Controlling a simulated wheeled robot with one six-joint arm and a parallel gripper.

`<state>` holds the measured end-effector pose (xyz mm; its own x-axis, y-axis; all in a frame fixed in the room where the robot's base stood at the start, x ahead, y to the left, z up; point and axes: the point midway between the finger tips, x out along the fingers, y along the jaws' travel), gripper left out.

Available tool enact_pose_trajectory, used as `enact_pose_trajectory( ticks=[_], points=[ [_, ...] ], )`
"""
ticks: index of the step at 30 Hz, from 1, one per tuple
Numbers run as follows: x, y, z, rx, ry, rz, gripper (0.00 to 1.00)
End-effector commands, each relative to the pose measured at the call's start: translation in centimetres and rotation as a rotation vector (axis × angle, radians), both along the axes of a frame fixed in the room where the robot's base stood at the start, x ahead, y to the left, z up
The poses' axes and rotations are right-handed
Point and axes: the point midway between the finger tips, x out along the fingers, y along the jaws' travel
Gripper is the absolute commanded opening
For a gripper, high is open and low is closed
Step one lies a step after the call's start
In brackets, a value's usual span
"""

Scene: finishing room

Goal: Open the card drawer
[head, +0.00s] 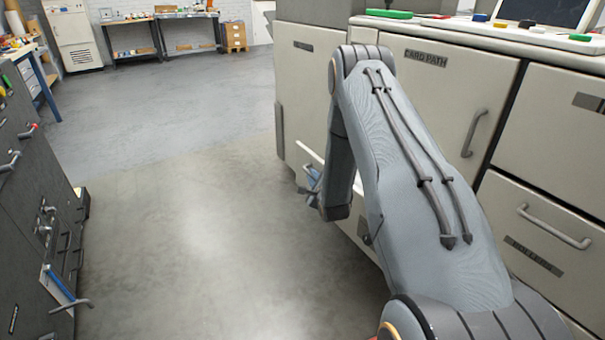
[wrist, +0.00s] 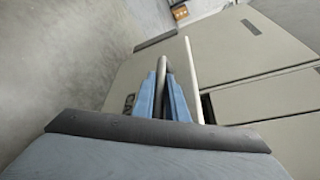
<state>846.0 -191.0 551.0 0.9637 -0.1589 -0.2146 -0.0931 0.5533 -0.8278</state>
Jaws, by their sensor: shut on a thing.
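The card drawer (wrist: 125,84) is a beige front, low on the cabinet, with a dark label whose letters begin "CA" in the wrist view. A pale strip (wrist: 192,75) along its edge looks like the drawer's rim, standing slightly out from the cabinet. In the head view a pale edge (head: 311,155) shows beside my arm, with most of the drawer hidden behind it. My gripper (wrist: 164,90) has its blue fingers on both sides of the grey bar handle (wrist: 162,66), shut on it. In the head view my gripper (head: 312,188) is partly hidden at the cabinet front.
The cabinet (head: 300,95) has a "CARD PATH" door (head: 440,95) and another drawer (head: 545,220) at right. A dark tool cabinet (head: 35,210) stands at left with handles protruding. The grey floor (head: 200,220) between them is clear. Workbenches (head: 165,40) stand far back.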

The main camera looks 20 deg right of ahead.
Motion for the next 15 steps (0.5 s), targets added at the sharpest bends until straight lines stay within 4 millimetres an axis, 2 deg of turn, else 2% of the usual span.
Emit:
enact_pose_trajectory(
  ticks=[13, 14, 15],
  points=[
    [-0.54, -0.33, -0.28, 0.004, 0.006, -0.016, 0.0],
    [-0.54, -0.31, -0.28, 0.004, 0.006, -0.015, 0.14],
    [-0.52, -0.28, -0.27, 0.004, 0.006, -0.015, 0.21]
  ],
)
